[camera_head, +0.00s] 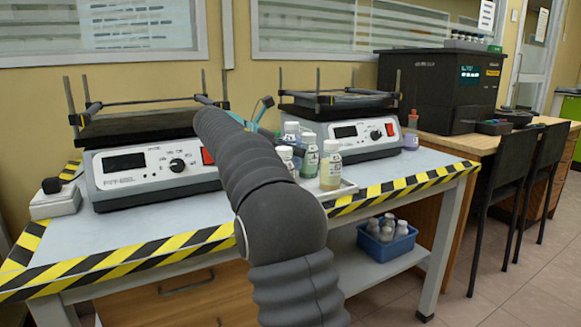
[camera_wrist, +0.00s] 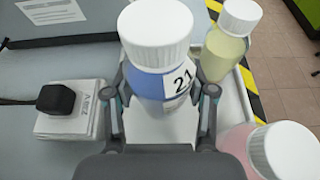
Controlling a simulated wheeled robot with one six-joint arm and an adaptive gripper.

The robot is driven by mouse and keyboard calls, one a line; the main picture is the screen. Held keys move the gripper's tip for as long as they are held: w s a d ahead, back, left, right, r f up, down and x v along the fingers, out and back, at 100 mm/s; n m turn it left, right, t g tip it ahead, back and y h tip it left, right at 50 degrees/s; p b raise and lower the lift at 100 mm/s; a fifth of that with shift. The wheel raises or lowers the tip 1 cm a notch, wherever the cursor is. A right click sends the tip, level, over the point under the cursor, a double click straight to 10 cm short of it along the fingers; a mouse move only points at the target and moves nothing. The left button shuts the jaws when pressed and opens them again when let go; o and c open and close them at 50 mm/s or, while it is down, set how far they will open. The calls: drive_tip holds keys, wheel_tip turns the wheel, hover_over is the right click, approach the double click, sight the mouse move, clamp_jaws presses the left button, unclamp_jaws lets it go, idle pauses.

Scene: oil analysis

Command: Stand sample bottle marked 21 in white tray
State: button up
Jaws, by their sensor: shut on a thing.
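The sample bottle marked 21 (camera_wrist: 168,84) has a white cap and blue contents. It stands roughly upright between the two fingers of my gripper (camera_wrist: 163,100), which is shut on it in the wrist view. The white tray (camera_wrist: 236,108) lies below and to the right of the bottle. I cannot tell whether the bottle's base touches the tray, as its lower part is hidden. In the head view the tray (camera_head: 346,189) shows at the table's front edge, and my arm covers much of the gripper.
A yellow bottle (camera_wrist: 227,42) and a pink bottle (camera_wrist: 264,145) stand on the tray's right side. Two shaker machines (camera_head: 150,165) stand behind. A blue basket (camera_head: 388,240) sits on the lower shelf.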

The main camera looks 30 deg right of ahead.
drive_tip(key=shift+f+b, duration=0.6)
drive_tip(key=shift+f, duration=1.15)
drive_tip(key=shift+f, duration=0.15)
drive_tip(key=o, duration=1.1)
drive_tip(key=shift+a+r, duration=0.25)
drive_tip(key=shift+r, duration=0.05)
drive_tip(key=p+v, duration=0.3)
drive_tip(key=v, duration=0.8)
drive_tip(key=shift+a, duration=0.25)
